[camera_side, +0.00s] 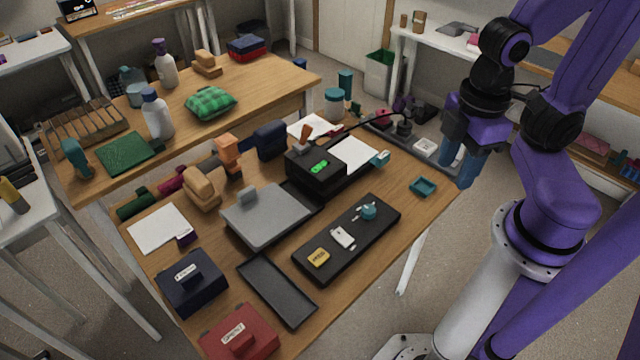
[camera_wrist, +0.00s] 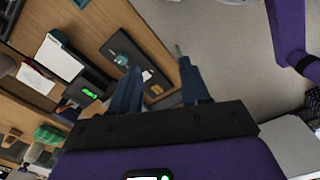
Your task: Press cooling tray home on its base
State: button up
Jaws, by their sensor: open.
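Nothing is labelled as the cooling tray, and I cannot tell for sure which piece it is. An empty shallow black tray (camera_side: 277,290) lies flat near the table's front. Behind it is a grey flat-topped unit (camera_side: 266,214) with a raised block at its back. A long black tray (camera_side: 370,240) holds a yellow block, a white piece and a teal knob; it also shows in the wrist view (camera_wrist: 122,44). My gripper (camera_side: 463,168) is open and empty, high off the table's right end. Its blue fingers (camera_wrist: 154,63) show apart in the wrist view.
A black device (camera_side: 317,167) with a green display stands behind the trays. A small teal dish (camera_side: 423,187) sits near the right edge. A dark box (camera_side: 192,283) and a red box (camera_side: 240,333) stand at the front left. A thin dark cable arches over the back.

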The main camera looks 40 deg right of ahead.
jog(key=shift+w, duration=0.1)
jog(key=m, duration=3.1)
send_over(247, 189)
notch_tip(247, 189, down, 4)
notch_tip(247, 189, down, 17)
jog(key=shift+r, duration=0.1)
jog(key=shift+c, duration=0.3)
grip_shut()
